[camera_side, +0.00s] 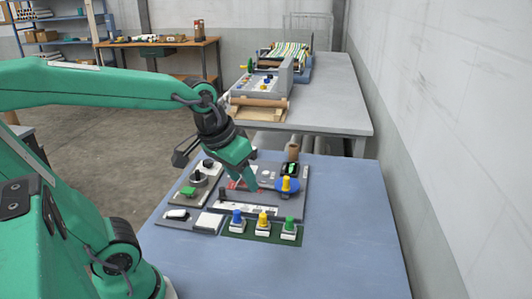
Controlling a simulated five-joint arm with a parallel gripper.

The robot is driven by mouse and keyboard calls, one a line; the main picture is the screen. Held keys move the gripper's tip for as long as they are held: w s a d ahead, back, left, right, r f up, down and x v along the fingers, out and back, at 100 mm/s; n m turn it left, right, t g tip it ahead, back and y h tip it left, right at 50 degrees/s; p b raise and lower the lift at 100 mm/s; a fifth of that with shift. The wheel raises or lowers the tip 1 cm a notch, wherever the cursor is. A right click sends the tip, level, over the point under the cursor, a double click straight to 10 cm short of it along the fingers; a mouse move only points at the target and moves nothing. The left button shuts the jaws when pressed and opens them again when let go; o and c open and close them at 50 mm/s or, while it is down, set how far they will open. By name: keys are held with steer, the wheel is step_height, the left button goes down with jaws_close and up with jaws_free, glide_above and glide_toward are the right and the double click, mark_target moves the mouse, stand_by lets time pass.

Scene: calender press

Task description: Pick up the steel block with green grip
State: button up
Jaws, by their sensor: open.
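The steel block with green grip (289,230) stands upright on a dark green mat (238,235), at the right end of a row of three blocks. A block with a blue grip (238,222) and one with a yellow grip (263,223) stand to its left. My gripper (250,182) is open above the control board, behind the row and up to the left of the green-grip block. It is apart from that block. Its fingers partly overlap in this view, and I see nothing held between them.
Behind the row is a grey control board (238,209) with a yellow knob on a blue disc (287,189). White pieces lie at the left. The blue table (345,235) is clear to the right. A second table with a press (265,80) stands behind.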

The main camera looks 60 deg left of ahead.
steer(key=w+f+n+g, duration=0.2)
steer(key=w+f+n, duration=0.15)
steer(key=w, duration=0.45)
steer(key=n+g, duration=0.2)
steer(key=n, duration=0.1)
glide_above(290, 219)
steer(key=shift+f, duration=4.9)
steer(key=shift+f, duration=0.1)
steer(key=shift+f, duration=1.2)
steer(key=shift+f, duration=0.1)
steer(key=shift+a+f, duration=0.1)
steer(key=shift+f, duration=2.4)
